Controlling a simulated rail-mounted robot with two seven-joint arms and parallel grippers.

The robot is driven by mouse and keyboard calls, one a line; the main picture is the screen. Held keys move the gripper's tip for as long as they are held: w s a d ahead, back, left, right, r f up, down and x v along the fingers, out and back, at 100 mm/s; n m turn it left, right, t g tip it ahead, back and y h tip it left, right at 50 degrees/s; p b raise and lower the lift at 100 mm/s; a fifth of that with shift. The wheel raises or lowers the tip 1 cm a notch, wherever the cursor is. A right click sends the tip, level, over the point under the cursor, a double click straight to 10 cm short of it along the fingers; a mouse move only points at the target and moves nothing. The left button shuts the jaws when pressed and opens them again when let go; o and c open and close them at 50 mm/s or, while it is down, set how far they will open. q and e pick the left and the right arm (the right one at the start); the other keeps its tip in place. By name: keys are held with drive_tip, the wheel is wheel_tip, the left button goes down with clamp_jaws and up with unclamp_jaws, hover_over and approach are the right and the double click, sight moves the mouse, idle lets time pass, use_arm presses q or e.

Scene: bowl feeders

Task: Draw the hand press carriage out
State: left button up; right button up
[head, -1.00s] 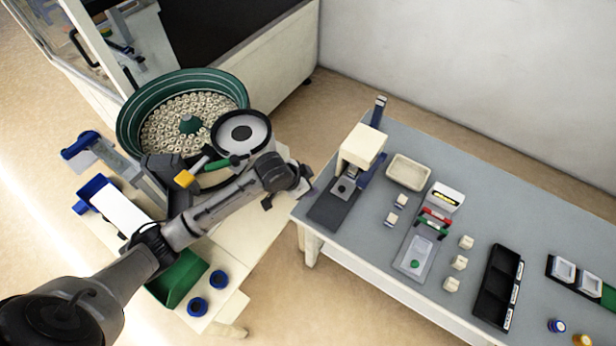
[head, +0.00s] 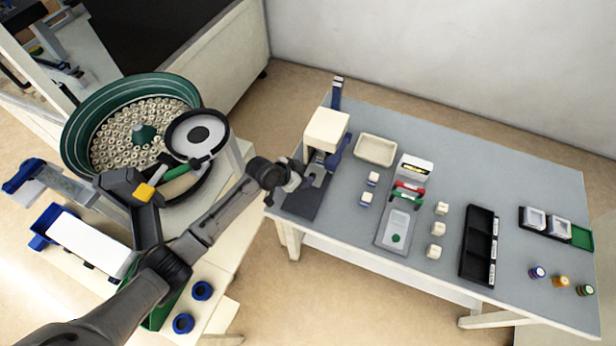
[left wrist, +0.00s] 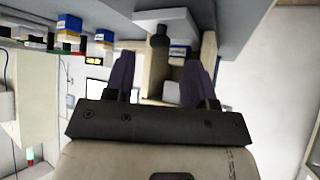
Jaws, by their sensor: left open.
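The hand press (head: 327,130) stands at the table's left end, with a cream head, a blue lever (head: 341,152) and a dark base plate (head: 303,203). A small grey part that looks like its carriage (head: 319,180) sits under the head. My left gripper (head: 303,181) is at the press's left front side, close to the carriage; I cannot tell whether they touch. In the left wrist view its two dark fingers (left wrist: 158,82) are apart. Parts of the press, including the dark ram (left wrist: 159,37), show beyond them. My right gripper is not in view.
A cream tray (head: 375,150), small blocks, a fixture with red and green parts (head: 408,190) and a black bin (head: 479,245) stand right of the press. The green bowl feeder (head: 85,150) is at the left.

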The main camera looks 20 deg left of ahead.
sight(317, 167)
use_arm(q)
drive_tip(key=shift+b+x, duration=0.35)
drive_tip(key=shift+x, duration=1.25)
drive_tip(key=shift+c, duration=0.5)
clamp_jaws()
drive_tip(key=shift+s+d, duration=0.1)
